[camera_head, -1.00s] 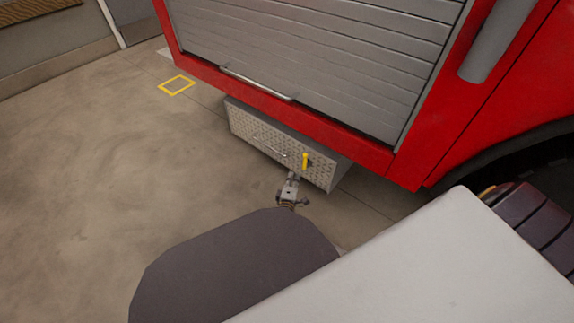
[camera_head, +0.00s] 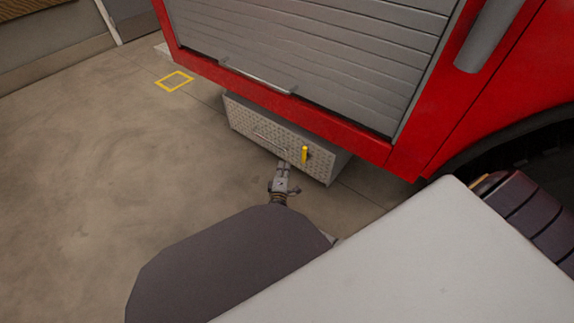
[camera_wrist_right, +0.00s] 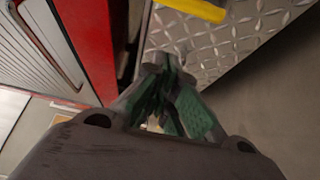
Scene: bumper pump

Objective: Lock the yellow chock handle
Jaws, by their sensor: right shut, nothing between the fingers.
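The yellow handle (camera_head: 305,155) stands upright on the right part of the front of a diamond-plate metal box (camera_head: 262,128) under the red truck. In the right wrist view, part of the yellow handle (camera_wrist_right: 192,8) shows at the top edge, above the fingers. My right gripper (camera_head: 283,166) is shut and empty, in front of the box, below and left of the handle. Its green-padded fingers (camera_wrist_right: 172,95) also show in the right wrist view, apart from the handle. My left gripper is not in view.
The truck's grey shutter (camera_head: 310,55) and red sill (camera_head: 340,139) are above the box. Open concrete floor with a yellow square (camera_head: 174,82) lies to the left.

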